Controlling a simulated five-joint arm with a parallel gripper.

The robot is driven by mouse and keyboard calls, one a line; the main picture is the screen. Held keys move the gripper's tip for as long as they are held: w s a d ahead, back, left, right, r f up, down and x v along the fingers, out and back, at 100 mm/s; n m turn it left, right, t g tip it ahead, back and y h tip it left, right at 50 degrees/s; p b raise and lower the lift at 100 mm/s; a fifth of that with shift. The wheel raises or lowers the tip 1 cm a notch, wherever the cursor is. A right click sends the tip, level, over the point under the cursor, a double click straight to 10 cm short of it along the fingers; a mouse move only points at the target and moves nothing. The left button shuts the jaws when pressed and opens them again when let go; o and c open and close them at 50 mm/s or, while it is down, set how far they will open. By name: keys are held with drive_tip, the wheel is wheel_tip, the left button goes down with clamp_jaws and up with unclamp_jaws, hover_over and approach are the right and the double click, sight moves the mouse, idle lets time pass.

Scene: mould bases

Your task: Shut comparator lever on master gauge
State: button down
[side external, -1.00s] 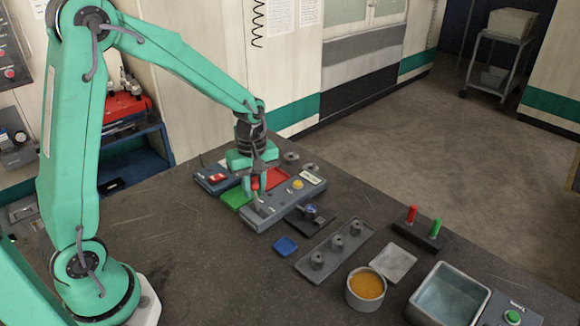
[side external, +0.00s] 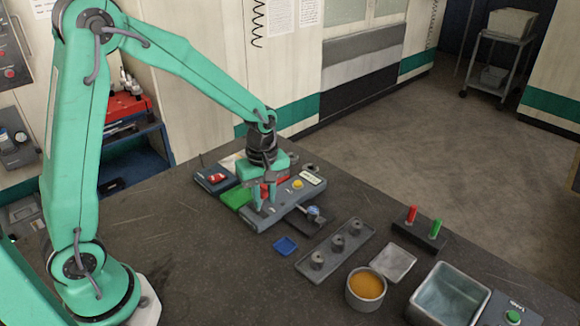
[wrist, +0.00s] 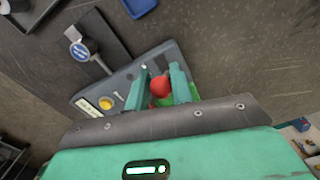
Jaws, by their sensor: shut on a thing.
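The comparator is a long grey box (side external: 291,206) with a yellow button and a small pale display; its grey top also shows in the wrist view (wrist: 88,92). My gripper (side external: 264,208) is down at its near left end. In the wrist view my gripper (wrist: 158,80) has its two teal fingers on either side of a rounded red knob (wrist: 160,87), shut on it. The lever's shaft is mostly hidden by the fingers. A round blue-and-white gauge (side external: 313,210) on a dark base sits beside the comparator, apart from my gripper; it also shows in the wrist view (wrist: 80,51).
A green tray (side external: 234,198) and a dark box with a red switch (side external: 215,179) lie left of the comparator. A blue tray (side external: 286,246), a plate with grey posts (side external: 334,250) and a pot with orange contents (side external: 366,287) stand nearer. The front-left table is clear.

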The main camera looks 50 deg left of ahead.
drive_tip(key=shift+w+r, duration=0.1)
drive_tip(key=shift+w, duration=0.15)
drive_tip(key=c, duration=1.3)
unclamp_jaws()
drive_tip(key=shift+s, duration=0.1)
drive_tip(key=shift+o, duration=0.2)
drive_tip(key=shift+r, duration=3.85)
drive_tip(key=shift+r, duration=0.1)
